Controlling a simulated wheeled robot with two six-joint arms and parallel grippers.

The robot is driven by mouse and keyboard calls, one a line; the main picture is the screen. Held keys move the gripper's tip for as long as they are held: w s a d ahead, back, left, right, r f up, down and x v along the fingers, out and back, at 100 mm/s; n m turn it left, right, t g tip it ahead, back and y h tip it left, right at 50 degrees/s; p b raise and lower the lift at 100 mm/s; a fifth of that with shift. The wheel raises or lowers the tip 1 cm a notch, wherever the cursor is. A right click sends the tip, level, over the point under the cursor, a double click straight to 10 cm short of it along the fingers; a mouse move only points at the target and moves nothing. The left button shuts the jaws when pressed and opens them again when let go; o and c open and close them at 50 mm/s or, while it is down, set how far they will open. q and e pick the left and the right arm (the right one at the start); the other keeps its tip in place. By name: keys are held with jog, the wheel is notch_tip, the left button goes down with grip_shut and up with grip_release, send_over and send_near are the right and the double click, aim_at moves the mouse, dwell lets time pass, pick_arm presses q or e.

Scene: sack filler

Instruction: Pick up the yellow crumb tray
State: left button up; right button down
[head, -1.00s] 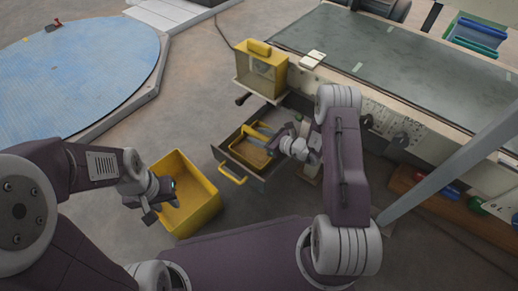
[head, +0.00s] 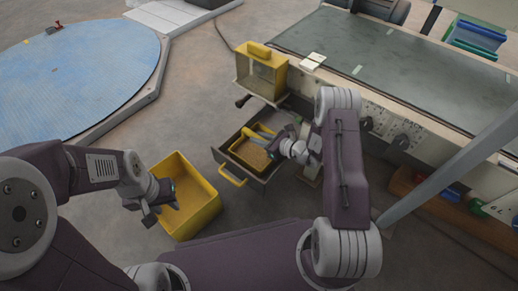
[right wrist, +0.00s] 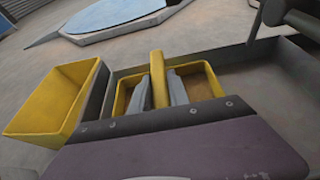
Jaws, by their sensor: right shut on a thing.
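The yellow crumb tray (head: 250,164) lies inside an open grey drawer (head: 226,159), with brown crumbs in it. A yellow bar crosses the top of the tray (right wrist: 121,100) in the right wrist view. My right gripper (head: 262,133) is at the tray, its two grey fingers (right wrist: 160,90) shut on the yellow bar from both sides. The fingers hide part of the tray floor. My left gripper (head: 163,211) hangs over a yellow bin, with its fingers apart and nothing between them.
The yellow bin (head: 205,217) stands on the floor left of the drawer; it also shows in the right wrist view (right wrist: 45,108). The drawer walls surround the tray closely. A blue round platform (head: 80,75) lies far left.

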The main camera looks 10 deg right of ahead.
dwell(0.8)
notch_tip(320, 180, up, 13)
jog(key=p, duration=1)
jog(key=s+a+f+p, duration=0.1)
jog(key=s+a+p, duration=0.4)
jog(key=s+a, duration=0.6)
jog(key=a, duration=0.3)
